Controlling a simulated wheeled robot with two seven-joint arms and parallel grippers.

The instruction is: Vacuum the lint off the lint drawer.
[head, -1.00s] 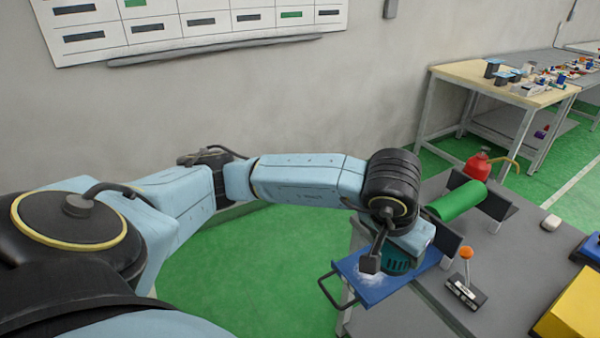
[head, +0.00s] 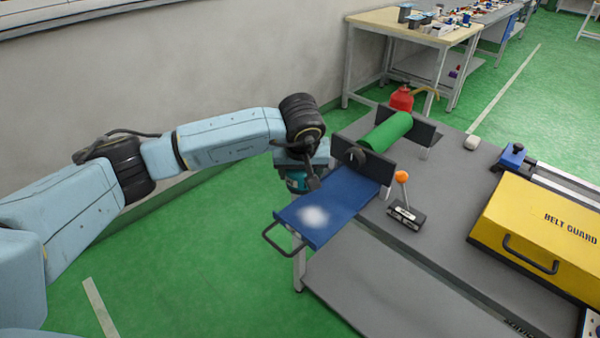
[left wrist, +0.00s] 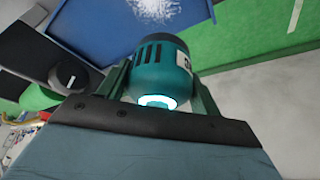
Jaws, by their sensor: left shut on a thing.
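The blue lint drawer (head: 345,190) sticks out from the table's near-left end, with a black loop handle at its front. A round patch of white lint (head: 314,216) lies on its front half. My left gripper (head: 299,172) is shut on a teal hand vacuum (head: 296,184), at the drawer's left side and partly hidden by the wrist. In the left wrist view the vacuum (left wrist: 160,62) sits between the fingers, with a lit ring at its near end. The drawer (left wrist: 75,28) and lint (left wrist: 155,8) show beyond it. My right gripper is out of view.
Behind the drawer are dark upright plates and a green roller (head: 386,132). An orange-knobbed lever (head: 402,190) stands right of the drawer. A red can (head: 401,98) is farther back. A yellow belt guard (head: 530,225) lies at right. Floor left of the table is clear.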

